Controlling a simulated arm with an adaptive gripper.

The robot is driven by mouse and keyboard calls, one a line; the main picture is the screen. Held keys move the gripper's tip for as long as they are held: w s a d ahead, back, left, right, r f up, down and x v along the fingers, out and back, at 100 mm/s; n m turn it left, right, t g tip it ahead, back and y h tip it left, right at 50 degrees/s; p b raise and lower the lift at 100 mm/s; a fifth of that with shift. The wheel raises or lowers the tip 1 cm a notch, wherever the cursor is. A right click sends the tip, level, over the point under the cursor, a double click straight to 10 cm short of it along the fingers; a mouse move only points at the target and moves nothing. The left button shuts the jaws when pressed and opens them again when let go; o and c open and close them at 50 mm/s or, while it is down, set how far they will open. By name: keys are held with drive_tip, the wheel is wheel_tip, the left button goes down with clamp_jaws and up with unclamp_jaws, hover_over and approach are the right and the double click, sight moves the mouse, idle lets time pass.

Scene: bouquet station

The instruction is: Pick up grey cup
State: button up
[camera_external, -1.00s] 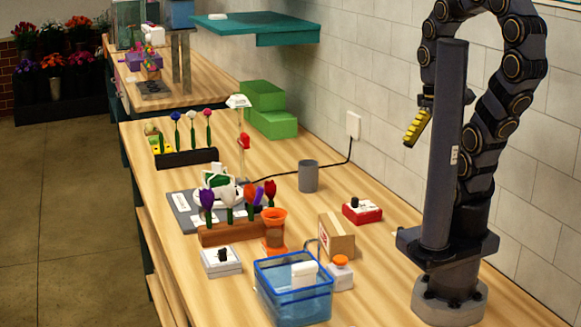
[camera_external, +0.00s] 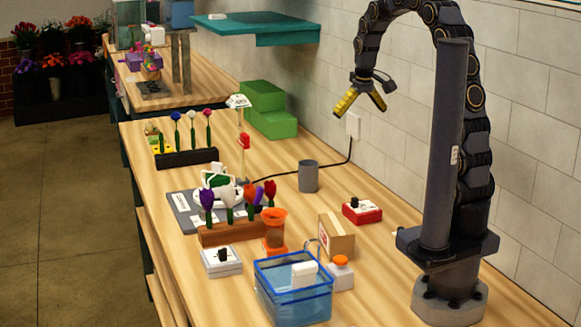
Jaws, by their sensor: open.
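The grey cup (camera_external: 308,177) stands upright on the wooden table, right of the flower rack. A black cable runs behind it to the wall. My gripper (camera_external: 361,106) has yellow fingers spread apart, pointing down, with nothing between them. It is in the air, well above the cup and to its right in the picture, apart from it.
A red box with a black knob (camera_external: 362,211) and a cardboard box (camera_external: 337,236) stand in front of the cup. A blue basket (camera_external: 292,288), orange cup (camera_external: 273,226) and flower rack (camera_external: 233,232) are nearer. Green boxes (camera_external: 270,123) and a teal shelf (camera_external: 256,26) are behind.

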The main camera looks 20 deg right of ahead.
drive_tip(key=w+a+f+t, duration=0.1)
drive_tip(key=w+f, duration=0.3)
drive_tip(key=w, duration=0.3)
drive_tip(key=w+f+t, duration=0.1)
drive_tip(key=w+f, duration=0.3)
drive_tip(key=w, duration=0.3)
drive_tip(key=n+t, duration=0.1)
hover_over(307, 171)
drive_tip(key=d, duration=0.1)
wheel_tip(307, 171, down, 9)
drive_tip(key=shift+y, duration=0.3)
drive_tip(key=shift+d+x, duration=0.25)
drive_tip(key=shift+x, duration=1.8)
drive_tip(key=shift+d+x, duration=0.2)
drive_tip(key=shift+x, duration=1.8)
drive_tip(key=shift+w, duration=0.2)
drive_tip(key=c, duration=1.1)
drive_tip(key=shift+c, duration=0.2)
